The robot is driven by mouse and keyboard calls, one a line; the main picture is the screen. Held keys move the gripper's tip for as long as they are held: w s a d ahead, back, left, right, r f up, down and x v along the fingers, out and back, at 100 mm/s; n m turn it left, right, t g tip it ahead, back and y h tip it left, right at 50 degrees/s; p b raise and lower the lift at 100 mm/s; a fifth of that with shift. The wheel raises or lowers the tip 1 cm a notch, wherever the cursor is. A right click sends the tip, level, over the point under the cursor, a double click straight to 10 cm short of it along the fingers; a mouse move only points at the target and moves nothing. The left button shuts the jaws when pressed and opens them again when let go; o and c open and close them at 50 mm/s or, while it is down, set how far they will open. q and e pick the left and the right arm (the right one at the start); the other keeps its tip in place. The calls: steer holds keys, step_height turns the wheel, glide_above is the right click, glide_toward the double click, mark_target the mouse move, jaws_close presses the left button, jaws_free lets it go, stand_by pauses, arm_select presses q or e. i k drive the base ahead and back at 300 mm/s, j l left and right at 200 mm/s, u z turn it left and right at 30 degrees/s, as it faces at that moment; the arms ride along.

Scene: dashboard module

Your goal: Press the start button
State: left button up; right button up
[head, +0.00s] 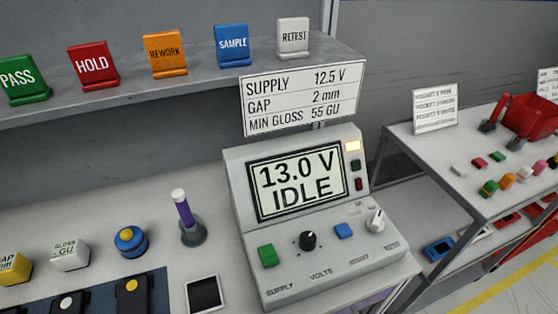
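A grey console (325,277) stands on the bench, its screen (297,182) reading "13.0 V IDLE". On its sloped front are a green square button (268,255), a black round knob (308,240), a blue square button (344,231) and a white selector knob (375,220). Labels read "SUPPLY" and "VOLTS"; others are too small to read surely. I see no button legibly marked start. Neither gripper is in view.
A sign (302,97) reads "SUPPLY 12.5 V, GAP 2 mm, MIN GLOSS 55 GU". Coloured cards line the shelf (200,88). Gauges, a purple-topped tool (186,215) and a dark square pad (203,293) are left of the console. A side table (455,187) holds small coloured parts.

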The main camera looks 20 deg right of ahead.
mark_target(343, 231)
steer(key=z, duration=1.05)
